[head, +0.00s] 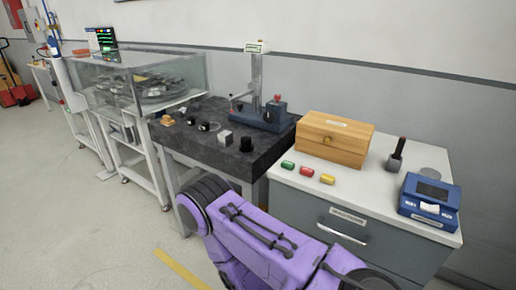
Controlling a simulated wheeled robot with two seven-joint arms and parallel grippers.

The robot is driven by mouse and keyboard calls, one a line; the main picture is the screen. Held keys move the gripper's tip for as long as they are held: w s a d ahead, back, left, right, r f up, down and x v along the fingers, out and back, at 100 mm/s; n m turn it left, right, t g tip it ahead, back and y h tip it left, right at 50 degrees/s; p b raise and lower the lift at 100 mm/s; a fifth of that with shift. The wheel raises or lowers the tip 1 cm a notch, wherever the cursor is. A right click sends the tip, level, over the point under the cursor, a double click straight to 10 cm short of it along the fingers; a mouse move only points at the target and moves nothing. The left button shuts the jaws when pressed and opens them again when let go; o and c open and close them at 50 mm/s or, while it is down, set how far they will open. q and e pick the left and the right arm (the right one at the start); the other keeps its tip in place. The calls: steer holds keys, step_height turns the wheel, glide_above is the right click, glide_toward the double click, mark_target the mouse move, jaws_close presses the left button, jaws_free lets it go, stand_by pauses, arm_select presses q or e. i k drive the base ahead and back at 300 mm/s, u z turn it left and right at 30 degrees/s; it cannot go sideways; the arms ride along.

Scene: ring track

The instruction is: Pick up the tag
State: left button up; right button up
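Three small coloured pieces that look like tags lie in a row on the white top of the grey cabinet: a green tag (288,165), a red tag (307,171) and a yellow tag (327,179). They lie apart from each other near the front left part of the top. Neither of my grippers shows in the head view. A purple arm of mine crosses the lower middle, in front of the cabinet and the dark stone table.
A wooden box (330,148) stands behind the tags. A blue device (428,205) and a dark-handled stamp (396,155) are at right on the cabinet top (370,190). The stone table (215,155) at left holds a gauge stand (262,105) and several small parts.

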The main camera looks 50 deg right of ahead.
mark_target(307, 172)
steer(key=i, duration=0.4)
steer(key=z, duration=2.65)
